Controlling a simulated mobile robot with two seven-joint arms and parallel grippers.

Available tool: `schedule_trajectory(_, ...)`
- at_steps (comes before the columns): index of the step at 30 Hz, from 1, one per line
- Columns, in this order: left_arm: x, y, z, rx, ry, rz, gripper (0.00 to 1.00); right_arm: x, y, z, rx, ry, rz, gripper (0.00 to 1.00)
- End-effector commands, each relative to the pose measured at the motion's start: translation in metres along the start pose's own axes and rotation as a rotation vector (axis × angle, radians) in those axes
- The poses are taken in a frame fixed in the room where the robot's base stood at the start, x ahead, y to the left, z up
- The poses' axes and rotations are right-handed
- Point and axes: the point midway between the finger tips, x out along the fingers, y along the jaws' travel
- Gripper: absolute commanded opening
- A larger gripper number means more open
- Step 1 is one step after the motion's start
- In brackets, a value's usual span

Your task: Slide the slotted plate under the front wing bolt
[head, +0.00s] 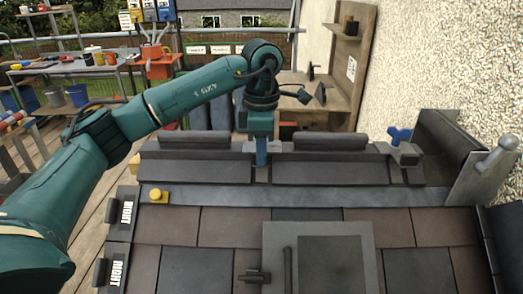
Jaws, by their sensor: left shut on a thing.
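My left gripper (261,160) points straight down at the gap between two dark ridge pieces. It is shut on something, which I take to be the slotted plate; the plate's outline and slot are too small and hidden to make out. A blue wing bolt (399,135) stands on a small grey bracket (405,152) at the right end of the ridge, well to the right of the gripper and apart from it. I cannot tell whether it is the front one. My right gripper is not in view.
The left ridge piece (197,168) and right ridge piece (330,170) flank the gripper. A grey strip (350,196) with a yellow knob (156,195) runs below. A roof window (335,262) sits in the tiles. A grey upright plate (476,176) stands far right near the rough wall.

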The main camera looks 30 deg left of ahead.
Motion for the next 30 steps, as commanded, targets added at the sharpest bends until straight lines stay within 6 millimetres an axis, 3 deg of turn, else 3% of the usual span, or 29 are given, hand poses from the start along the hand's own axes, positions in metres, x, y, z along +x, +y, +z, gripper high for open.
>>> schedule_trajectory(27,-0.0003,0.0021,0.0001,0.0,-0.001,0.0,0.0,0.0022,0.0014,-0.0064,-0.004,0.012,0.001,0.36)
schedule_trajectory(28,-0.0003,0.0021,0.0,0.0,-0.001,0.0,0.14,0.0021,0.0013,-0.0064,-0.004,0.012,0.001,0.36)
schedule_trajectory(30,-0.0003,0.0021,0.0001,0.0,-0.001,0.0,0.2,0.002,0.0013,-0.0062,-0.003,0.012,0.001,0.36)
